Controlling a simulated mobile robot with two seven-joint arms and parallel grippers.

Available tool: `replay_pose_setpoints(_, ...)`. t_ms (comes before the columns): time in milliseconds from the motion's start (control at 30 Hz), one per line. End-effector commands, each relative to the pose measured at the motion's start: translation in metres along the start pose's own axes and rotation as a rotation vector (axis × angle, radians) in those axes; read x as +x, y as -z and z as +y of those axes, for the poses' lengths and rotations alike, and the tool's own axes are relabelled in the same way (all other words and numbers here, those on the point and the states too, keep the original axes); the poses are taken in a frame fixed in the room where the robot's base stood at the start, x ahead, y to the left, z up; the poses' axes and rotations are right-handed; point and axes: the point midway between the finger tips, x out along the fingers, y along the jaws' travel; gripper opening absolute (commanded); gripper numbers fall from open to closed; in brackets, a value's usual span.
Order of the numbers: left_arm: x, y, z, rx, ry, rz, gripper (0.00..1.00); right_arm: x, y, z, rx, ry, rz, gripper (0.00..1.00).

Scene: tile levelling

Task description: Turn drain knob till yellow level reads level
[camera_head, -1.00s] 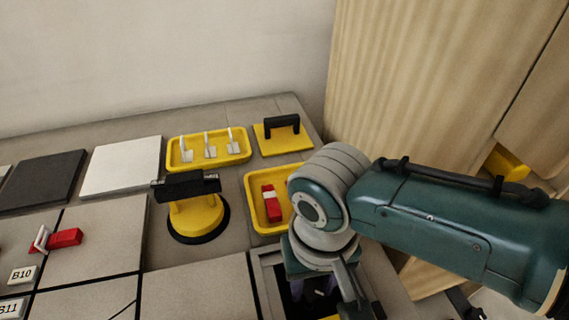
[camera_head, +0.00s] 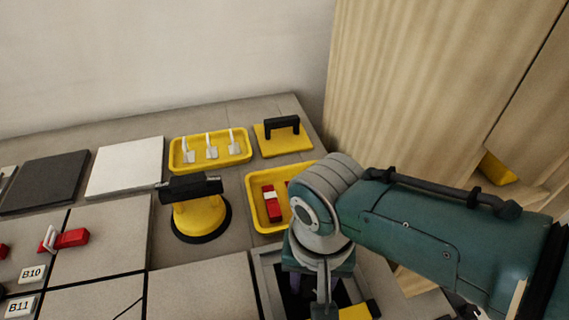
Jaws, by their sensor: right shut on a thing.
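My right gripper (camera_head: 312,301) points down into a grey square frame (camera_head: 263,283) with a dark opening at the bottom of the view. It is shut, and what it grips, apparently the drain knob, is hidden by the wrist and fingers. A yellow piece (camera_head: 356,312) shows just right of the fingers at the bottom edge. It may be the yellow level, but no bubble or reading can be seen. My left gripper is not in view.
A yellow suction cup (camera_head: 199,215) with a black handle stands on the tiles. Yellow trays (camera_head: 189,139) hold white clips and red wedges (camera_head: 272,203). A yellow trowel (camera_head: 273,147) lies at the back. A wooden panel (camera_head: 420,80) rises at right.

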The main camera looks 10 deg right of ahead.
Motion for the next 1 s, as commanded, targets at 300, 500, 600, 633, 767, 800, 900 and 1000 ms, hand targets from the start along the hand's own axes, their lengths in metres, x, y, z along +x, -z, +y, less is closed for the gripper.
replay_pose_setpoints(300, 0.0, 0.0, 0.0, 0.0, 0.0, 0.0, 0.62, 0.0, 0.0, 0.0, -0.001, 0.0, 0.001, 0.65)
replay_pose_setpoints(500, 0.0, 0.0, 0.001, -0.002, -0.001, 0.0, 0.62, 0.0, 0.0, 0.0, -0.001, 0.0, 0.001, 0.71)
replay_pose_setpoints(600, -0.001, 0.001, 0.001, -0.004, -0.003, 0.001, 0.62, -0.001, 0.0, 0.0, -0.001, 0.0, 0.001, 0.71)
replay_pose_setpoints(633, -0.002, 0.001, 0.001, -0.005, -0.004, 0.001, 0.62, -0.002, 0.0, 0.0, -0.001, 0.0, 0.001, 0.71)
replay_pose_setpoints(767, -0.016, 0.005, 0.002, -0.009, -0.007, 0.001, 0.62, -0.018, 0.0, 0.0, -0.001, 0.001, 0.001, 0.71)
replay_pose_setpoints(800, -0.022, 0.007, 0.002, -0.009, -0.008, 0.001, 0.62, -0.026, 0.0, 0.0, -0.001, 0.002, 0.001, 0.71)
replay_pose_setpoints(900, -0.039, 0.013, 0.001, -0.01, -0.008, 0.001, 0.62, -0.048, 0.0, 0.0, -0.001, 0.002, 0.001, 0.71)
replay_pose_setpoints(1000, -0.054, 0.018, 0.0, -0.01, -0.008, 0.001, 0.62, -0.067, 0.0, 0.0, -0.001, 0.001, 0.001, 0.71)
